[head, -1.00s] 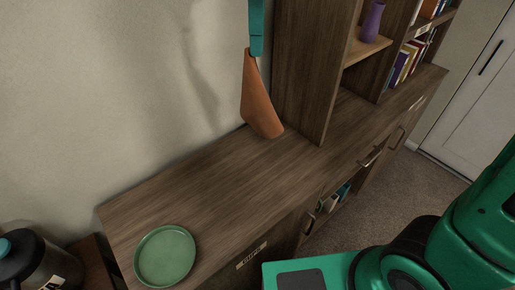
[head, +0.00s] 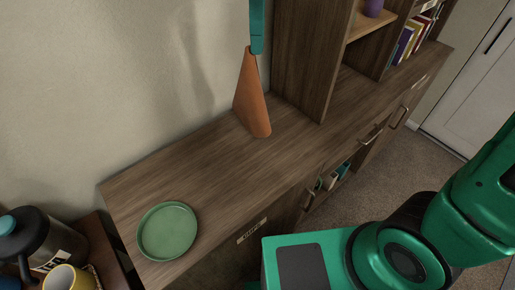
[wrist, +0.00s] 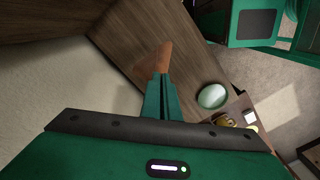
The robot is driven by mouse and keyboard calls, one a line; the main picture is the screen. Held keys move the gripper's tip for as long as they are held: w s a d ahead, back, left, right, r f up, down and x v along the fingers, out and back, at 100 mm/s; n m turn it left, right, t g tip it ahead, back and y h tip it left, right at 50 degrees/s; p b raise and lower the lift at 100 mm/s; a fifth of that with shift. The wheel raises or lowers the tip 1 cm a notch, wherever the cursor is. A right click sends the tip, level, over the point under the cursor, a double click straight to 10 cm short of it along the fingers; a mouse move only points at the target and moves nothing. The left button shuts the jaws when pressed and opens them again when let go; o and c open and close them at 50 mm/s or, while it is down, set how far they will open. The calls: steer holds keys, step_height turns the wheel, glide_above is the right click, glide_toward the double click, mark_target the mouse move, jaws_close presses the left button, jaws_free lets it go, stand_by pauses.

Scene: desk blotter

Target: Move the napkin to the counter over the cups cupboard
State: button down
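The napkin (head: 251,100) is an orange-brown cloth hanging down in a narrow wedge over the wooden counter (head: 225,160). My gripper (head: 256,48) is teal and shut on the napkin's top end. In the wrist view the napkin (wrist: 153,60) shows beyond the closed fingers (wrist: 163,82), with the counter behind it. I cannot tell whether its lower edge touches the counter. A small label (head: 251,231) is on the cupboard front below the counter, near the green plate; its text is hard to read.
A green plate (head: 167,231) lies on the counter's near-left end. A dark pot (head: 30,236) and a yellow mug (head: 68,279) stand at the lower left. An upright shelf unit (head: 301,60) rises behind the napkin. The counter between plate and napkin is clear.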

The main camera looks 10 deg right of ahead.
steer(key=w+a+f+m+b, duration=0.1)
steer(key=w+a+m, duration=0.3)
steer(key=a, duration=0.5)
steer(key=w+a+m, duration=0.2)
steer(key=a+m, duration=0.4)
steer(key=a, duration=0.4)
steer(key=s+d+f, duration=0.3)
steer(key=d+f, duration=0.7)
steer(key=d, duration=0.1)
steer(key=s+d+f, duration=0.4)
steer(key=d+f, duration=0.6)
steer(key=d, duration=0.1)
steer(key=s+d+f, duration=0.3)
steer(key=d+f, duration=0.7)
steer(key=d, duration=0.1)
steer(key=shift+s+d+f, duration=0.25)
steer(key=shift+d+f, duration=0.05)
steer(key=shift+d, duration=0.05)
steer(key=c, duration=1.6)
jaws_free()
steer(key=shift+o, duration=0.2)
